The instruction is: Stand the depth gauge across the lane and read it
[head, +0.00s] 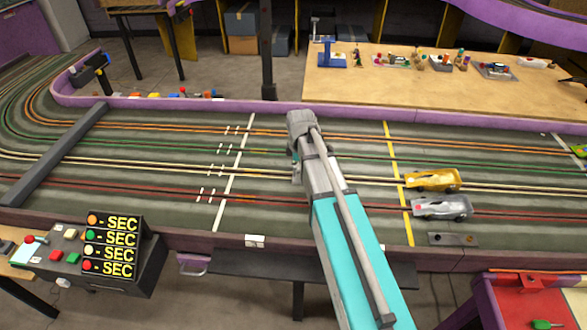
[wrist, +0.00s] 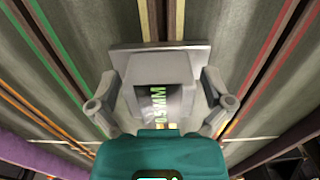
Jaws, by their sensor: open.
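The depth gauge (wrist: 185,51) is in the wrist view, a grey flat bar lying across the cream-lined lane (wrist: 144,15), with a dark body and a display (wrist: 160,102). The display shows green sideways characters that look like 0.9MM; the first digits are hard to be sure of. My gripper (wrist: 159,82) is open, with one finger on each side of the gauge body. In the head view my arm hides most of the gauge, and only the side of my gripper (head: 295,165) shows at the track.
A gold car (head: 433,180) and a silver car (head: 442,208) stand by the yellow line at right. A dark bar (head: 55,155) crosses the track at left. A timing display (head: 110,247) stands at the front left, and a wooden table (head: 440,90) with small items behind.

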